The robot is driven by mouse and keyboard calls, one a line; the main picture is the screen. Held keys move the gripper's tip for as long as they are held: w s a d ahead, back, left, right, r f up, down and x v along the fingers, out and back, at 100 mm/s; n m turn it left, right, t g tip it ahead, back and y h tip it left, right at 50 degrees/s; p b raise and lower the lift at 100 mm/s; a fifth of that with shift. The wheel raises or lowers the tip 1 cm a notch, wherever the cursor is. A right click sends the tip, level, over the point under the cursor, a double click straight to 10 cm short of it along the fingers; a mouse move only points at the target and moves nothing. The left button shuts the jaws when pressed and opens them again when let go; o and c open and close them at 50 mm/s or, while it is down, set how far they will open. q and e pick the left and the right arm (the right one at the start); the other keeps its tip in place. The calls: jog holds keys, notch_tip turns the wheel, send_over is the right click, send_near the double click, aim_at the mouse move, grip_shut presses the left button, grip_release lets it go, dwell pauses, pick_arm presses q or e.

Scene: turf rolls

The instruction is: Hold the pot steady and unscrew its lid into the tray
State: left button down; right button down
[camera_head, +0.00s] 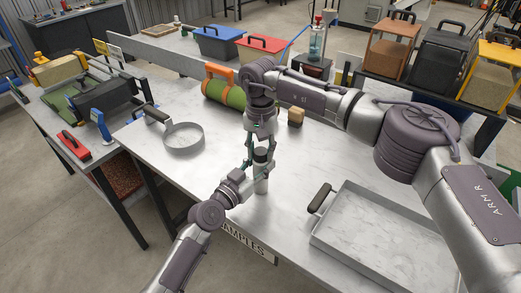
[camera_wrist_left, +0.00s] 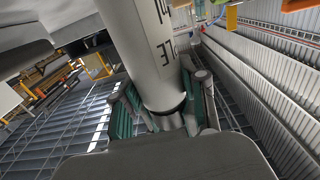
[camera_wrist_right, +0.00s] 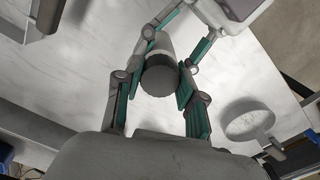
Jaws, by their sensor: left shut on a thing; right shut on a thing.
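The pot (camera_head: 262,186) is a small pale grey cylinder standing upright near the middle of the table, with a dark lid (camera_head: 260,154) on top. My left gripper (camera_head: 249,178) comes in low from the front left and is shut on the pot's body, whose printed side (camera_wrist_left: 150,50) fills the left wrist view. My right gripper (camera_head: 260,148) points down from above and is shut on the lid; the dark round lid top (camera_wrist_right: 159,80) shows between its fingers. The shallow metal tray (camera_head: 335,243) lies at the front right, with a dark handle, and its visible floor is empty.
A round metal sieve (camera_head: 184,141) with a dark handle lies to the left. A green roll (camera_head: 228,95) with an orange clamp and a small wooden block (camera_head: 295,116) are behind. A samples label (camera_head: 245,243) is on the front edge. Bare tabletop lies between pot and tray.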

aim_at(261, 151)
jog(key=shift+r, duration=0.15)
jog(key=shift+r, duration=0.95)
jog(key=shift+r, duration=0.1)
jog(key=shift+r, duration=1.9)
pick_arm(q)
jog(key=c, duration=0.5)
grip_release()
jog(key=shift+c, duration=0.2)
jog(key=v, duration=1.2)
